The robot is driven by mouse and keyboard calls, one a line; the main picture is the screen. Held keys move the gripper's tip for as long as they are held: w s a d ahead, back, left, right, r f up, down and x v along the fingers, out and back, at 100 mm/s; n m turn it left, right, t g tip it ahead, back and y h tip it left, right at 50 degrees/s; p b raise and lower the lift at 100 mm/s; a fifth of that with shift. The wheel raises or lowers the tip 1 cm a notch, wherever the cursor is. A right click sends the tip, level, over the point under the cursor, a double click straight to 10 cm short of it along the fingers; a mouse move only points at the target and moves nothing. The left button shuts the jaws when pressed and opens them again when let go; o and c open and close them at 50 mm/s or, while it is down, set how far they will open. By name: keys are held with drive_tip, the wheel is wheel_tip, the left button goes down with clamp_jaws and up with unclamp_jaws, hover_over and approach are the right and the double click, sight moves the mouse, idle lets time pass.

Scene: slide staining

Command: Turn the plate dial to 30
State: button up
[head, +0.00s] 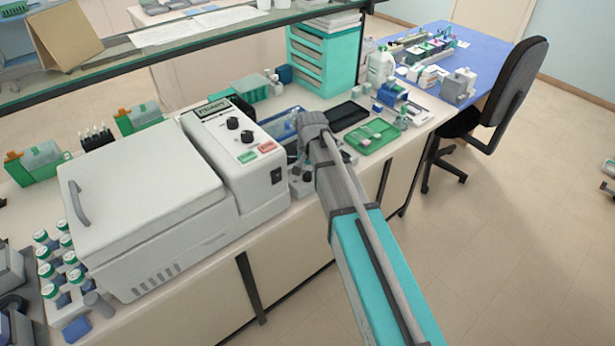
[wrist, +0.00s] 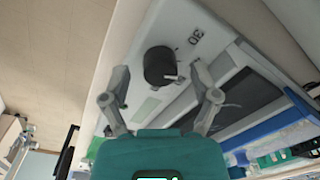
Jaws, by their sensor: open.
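The plate dial (wrist: 160,64) is a round black knob on a pale panel in the wrist view. A short white mark (wrist: 170,78) shows at its side toward the right finger. The number 30 (wrist: 196,38) is printed on the panel up and right of the knob. The white mark does not appear to point straight at the number. My gripper (wrist: 159,70) is open, with one finger on each side of the knob; contact cannot be told. In the head view my gripper (head: 300,174) is low beside the white machine, and my arm hides the dial.
The white machine (head: 150,200) with two black knobs and a display stands left of my gripper. A green tray (head: 371,136) and a black tray (head: 342,117) lie to the right. A glass shelf (head: 180,50) crosses above the bench.

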drive_tip(key=shift+f, duration=0.1)
idle(0.3)
clamp_jaws()
drive_tip(key=shift+n, duration=0.5)
drive_tip(key=n, duration=0.3)
drive_tip(key=shift+n, duration=2.5)
